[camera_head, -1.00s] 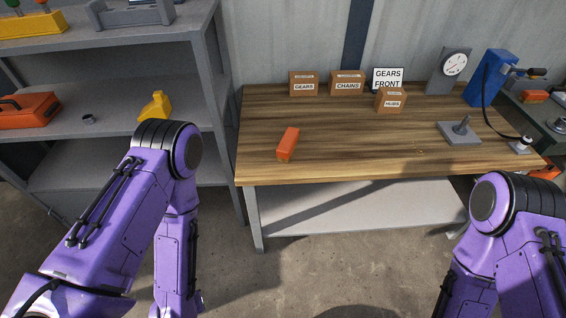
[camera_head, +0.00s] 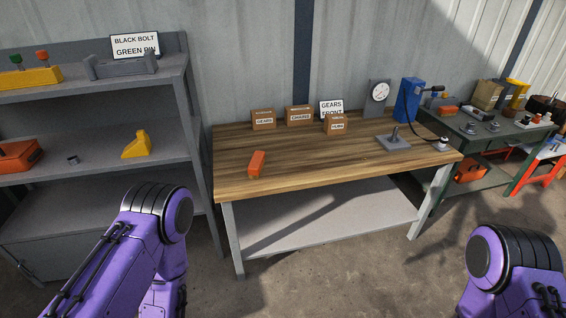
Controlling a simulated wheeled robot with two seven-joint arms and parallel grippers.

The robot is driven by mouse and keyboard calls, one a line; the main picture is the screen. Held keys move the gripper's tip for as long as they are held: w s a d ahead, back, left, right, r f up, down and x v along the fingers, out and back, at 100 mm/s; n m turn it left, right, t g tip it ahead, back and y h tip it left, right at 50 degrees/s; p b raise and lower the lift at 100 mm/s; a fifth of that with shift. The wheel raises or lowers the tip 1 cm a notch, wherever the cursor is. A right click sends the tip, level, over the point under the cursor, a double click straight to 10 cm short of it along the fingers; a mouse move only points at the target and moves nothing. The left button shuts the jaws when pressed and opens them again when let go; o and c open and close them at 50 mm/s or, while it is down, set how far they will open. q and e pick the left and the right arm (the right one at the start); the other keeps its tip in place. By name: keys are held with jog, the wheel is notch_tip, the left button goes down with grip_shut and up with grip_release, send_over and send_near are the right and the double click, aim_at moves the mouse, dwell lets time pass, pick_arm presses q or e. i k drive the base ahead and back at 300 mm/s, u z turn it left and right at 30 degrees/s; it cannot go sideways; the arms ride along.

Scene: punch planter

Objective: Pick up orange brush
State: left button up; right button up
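An orange block-shaped object (camera_head: 256,164), which looks like the orange brush, lies on the left part of the wooden table (camera_head: 330,165), near its front edge. Bristles cannot be made out at this size. Both of my purple arms show at the bottom of the view, bent downward, one at the left and one at the right. Neither gripper is in view; both are below the picture's lower edge. Nothing touches the orange object.
Small boxes labelled GEARS (camera_head: 263,119), CHAINS (camera_head: 299,116) and HUBS (camera_head: 336,124) stand at the table's back. A dial gauge (camera_head: 379,95) and a grey base with a post (camera_head: 394,142) are at right. Grey shelves (camera_head: 100,185) stand left. The table's front middle is clear.

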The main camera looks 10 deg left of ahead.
aim_at(256, 164)
jog(key=z, duration=0.55)
jog(key=i, duration=1.4)
jog(key=u, duration=0.6)
